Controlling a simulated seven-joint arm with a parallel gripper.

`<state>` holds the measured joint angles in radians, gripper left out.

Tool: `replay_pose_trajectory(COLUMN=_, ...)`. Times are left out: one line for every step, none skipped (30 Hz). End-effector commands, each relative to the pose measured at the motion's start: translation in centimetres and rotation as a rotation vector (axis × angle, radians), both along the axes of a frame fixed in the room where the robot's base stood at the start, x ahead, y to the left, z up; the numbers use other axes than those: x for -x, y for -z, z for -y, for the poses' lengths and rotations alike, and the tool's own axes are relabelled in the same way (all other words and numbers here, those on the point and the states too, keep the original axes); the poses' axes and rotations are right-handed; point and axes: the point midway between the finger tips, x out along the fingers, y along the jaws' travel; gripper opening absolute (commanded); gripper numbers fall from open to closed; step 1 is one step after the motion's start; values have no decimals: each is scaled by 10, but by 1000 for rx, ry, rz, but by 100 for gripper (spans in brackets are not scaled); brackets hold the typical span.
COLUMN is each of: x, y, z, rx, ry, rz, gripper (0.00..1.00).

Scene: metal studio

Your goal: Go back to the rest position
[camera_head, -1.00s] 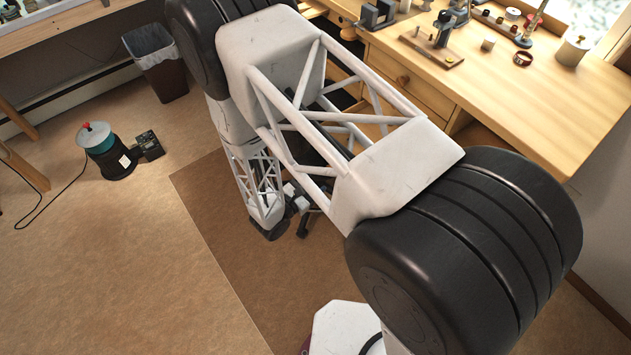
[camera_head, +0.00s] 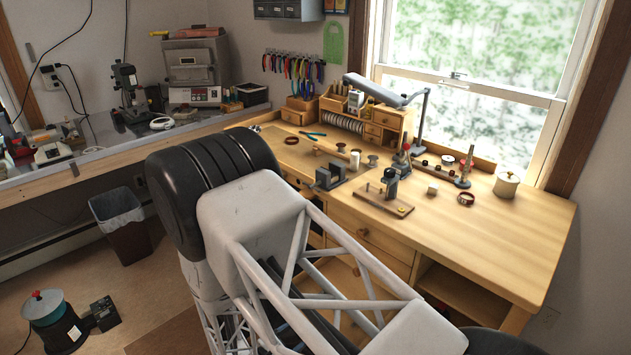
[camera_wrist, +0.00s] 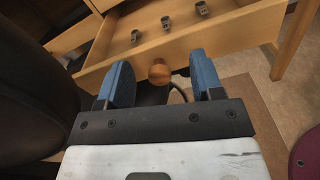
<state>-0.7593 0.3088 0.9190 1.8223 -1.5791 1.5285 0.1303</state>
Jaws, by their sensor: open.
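My gripper (camera_wrist: 160,85) shows in the wrist view with its two blue fingers spread apart and nothing between them. Beyond the fingertips is an open wooden drawer (camera_wrist: 215,38) with a round wooden knob (camera_wrist: 159,72). The knob appears between the fingers in the picture; how far away it is I cannot tell. Several small metal pieces (camera_wrist: 203,8) lie in the drawer. In the head view my arm is folded in front of the wooden workbench (camera_head: 520,225), and my gripper is hidden there.
The bench top carries a vise (camera_head: 329,177), a wooden board with a tool (camera_head: 384,200), a lamp (camera_head: 418,120) and a lidded pot (camera_head: 507,184). The bench's front right is clear.

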Motion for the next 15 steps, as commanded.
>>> replay_pose_trajectory(x=-5, y=-16, z=8, rx=-24, ry=43, rz=9, gripper=60)
replay_pose_trajectory(x=-6, y=-23, z=13, rx=-38, ry=69, rz=10, gripper=60)
replay_pose_trajectory(x=-8, y=-34, z=20, rx=-60, ry=104, rz=14, gripper=60)
replay_pose_trajectory(x=-10, y=-42, z=25, rx=-75, ry=132, rz=17, gripper=60)
replay_pose_trajectory(x=-11, y=-51, z=30, rx=-90, ry=159, rz=19, gripper=60)
replay_pose_trajectory(x=-12, y=-62, z=38, rx=-113, ry=196, rz=23, gripper=60)
replay_pose_trajectory(x=-12, y=-69, z=43, rx=-129, ry=223, rz=25, gripper=60)
replay_pose_trajectory(x=-13, y=-77, z=48, rx=-146, ry=249, rz=29, gripper=60)
replay_pose_trajectory(x=-13, y=-88, z=56, rx=-168, ry=284, rz=33, gripper=60)
replay_pose_trajectory(x=-13, y=-95, z=61, rx=-185, ry=310, rz=36, gripper=60)
replay_pose_trajectory(x=-13, y=-103, z=66, rx=-205, ry=336, rz=40, gripper=60)
replay_pose_trajectory(x=-12, y=-112, z=74, rx=-228, ry=371, rz=43, gripper=60)
replay_pose_trajectory(x=-11, y=-121, z=79, rx=-247, ry=398, rz=48, gripper=60)
replay_pose_trajectory(x=-11, y=-128, z=84, rx=-266, ry=423, rz=52, gripper=60)
replay_pose_trajectory(x=-9, y=-137, z=91, rx=-292, ry=457, rz=57, gripper=60)
